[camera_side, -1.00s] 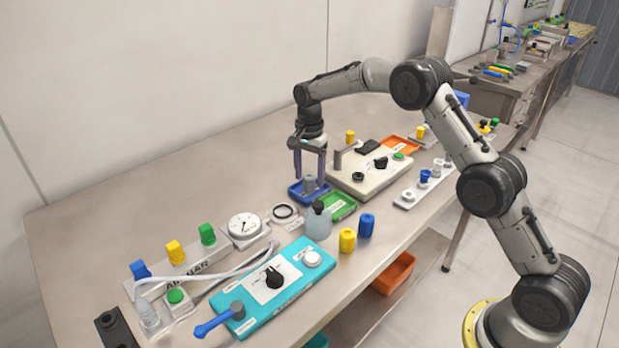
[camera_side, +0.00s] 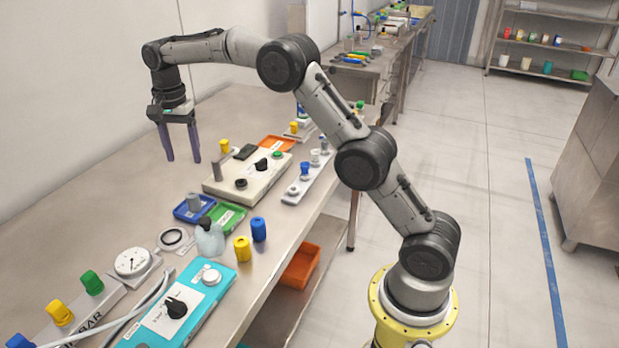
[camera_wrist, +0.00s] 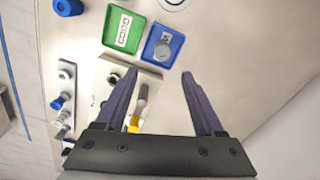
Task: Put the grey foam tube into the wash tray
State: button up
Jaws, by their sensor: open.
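A short grey cylinder, which looks like the grey foam tube (camera_side: 193,201), stands upright in a small blue tray (camera_side: 181,211). In the wrist view the tube (camera_wrist: 163,51) shows end-on inside the blue tray (camera_wrist: 177,41). A green tray (camera_side: 229,217) with a white label lies beside the blue one; I cannot read which is the wash tray. My gripper (camera_side: 183,159) is open and empty, above the table behind the blue tray and apart from the tube. Its two purple fingers (camera_wrist: 159,73) frame nothing held in the wrist view.
The table at the back left is clear.

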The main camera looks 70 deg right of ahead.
jog(key=s+a+r+n+t, duration=0.15)
jog(key=s+r+n, duration=0.35)
jog(key=s, duration=0.5)
jog(key=s+a+r+n+t, duration=0.1)
jog(key=s+a+r+n, duration=0.1)
jog(key=s+r, duration=0.65)
jog(key=s+f+n+t, duration=0.1)
jog(key=s+f+n, duration=0.2)
jog(key=s, duration=0.7)
jog(key=s+f+n+t, duration=0.2)
jog(key=s+f+n, duration=0.2)
jog(key=s, duration=0.6)
jog(key=shift+s+a+f+n, duration=0.3)
jog(key=shift+s+a+f, duration=0.15)
jog(key=shift+f, duration=0.45)
